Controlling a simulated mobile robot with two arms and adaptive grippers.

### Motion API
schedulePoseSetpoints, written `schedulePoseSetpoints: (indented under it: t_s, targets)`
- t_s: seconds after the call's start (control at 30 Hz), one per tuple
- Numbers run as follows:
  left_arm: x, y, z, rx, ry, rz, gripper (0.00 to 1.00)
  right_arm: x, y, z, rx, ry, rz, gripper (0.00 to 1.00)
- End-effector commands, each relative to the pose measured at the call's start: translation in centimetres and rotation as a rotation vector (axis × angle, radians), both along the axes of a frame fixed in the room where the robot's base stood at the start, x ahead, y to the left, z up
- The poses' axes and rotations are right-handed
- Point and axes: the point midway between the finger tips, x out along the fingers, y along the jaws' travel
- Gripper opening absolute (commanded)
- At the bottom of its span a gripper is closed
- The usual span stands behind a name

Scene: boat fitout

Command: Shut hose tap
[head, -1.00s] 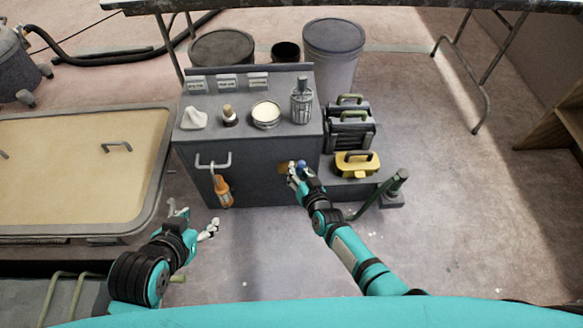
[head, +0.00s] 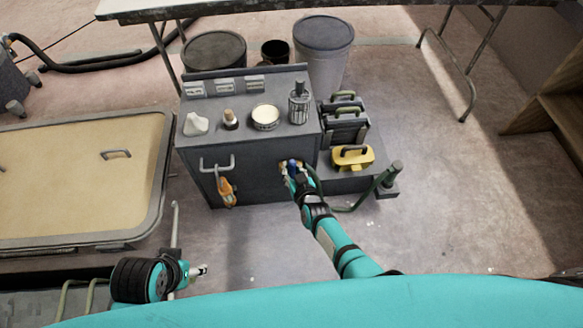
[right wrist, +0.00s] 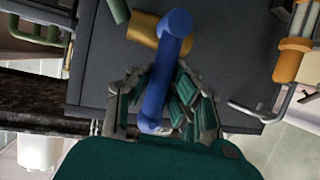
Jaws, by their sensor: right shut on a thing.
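The hose tap has a brass body (right wrist: 145,28) on the front of a dark grey cabinet (head: 255,178), and a blue handle (right wrist: 158,85). The handle also shows in the head view (head: 292,164), at the cabinet's right side. A green hose (head: 345,209) runs from near the tap to the right. My right gripper (right wrist: 165,98) is shut on the blue handle, with fingers on both sides of it; the gripper also shows in the head view (head: 292,178). My left gripper (head: 203,270) is low at the left, away from the tap; its fingers are too small to judge.
An orange lamp (head: 226,190) hangs from the cabinet's front rail (head: 216,163). A jar, brush and open tin (head: 265,118) stand on top. A yellow case (head: 352,158) sits right of the cabinet. Floor in front is clear.

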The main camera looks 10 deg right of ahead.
Motion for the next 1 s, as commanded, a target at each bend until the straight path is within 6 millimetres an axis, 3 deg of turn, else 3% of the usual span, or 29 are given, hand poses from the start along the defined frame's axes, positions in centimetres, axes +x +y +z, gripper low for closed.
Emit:
schedulePoseSetpoints:
  t_s: [0.43,0.47,0.67,1.0]
  targets:
    - [0.13,-0.03,-0.41,0.0,0.001,0.0,0.51,-0.35,-0.42,-0.57,-0.022,0.01,0.002,0.0]
    - [0.13,-0.03,-0.41,0.0,0.001,0.0,0.51,-0.34,-0.42,-0.56,-0.022,0.01,0.002,0.17]
    - [0.14,-0.01,-0.39,0.0,0.001,0.0,0.51,-0.21,-0.25,-0.35,-0.018,0.006,0.001,0.43]
    - [0.07,-0.06,-0.41,0.0,0.002,-0.001,0.51,-0.24,-0.11,-0.04,-0.013,0.001,0.001,0.44]
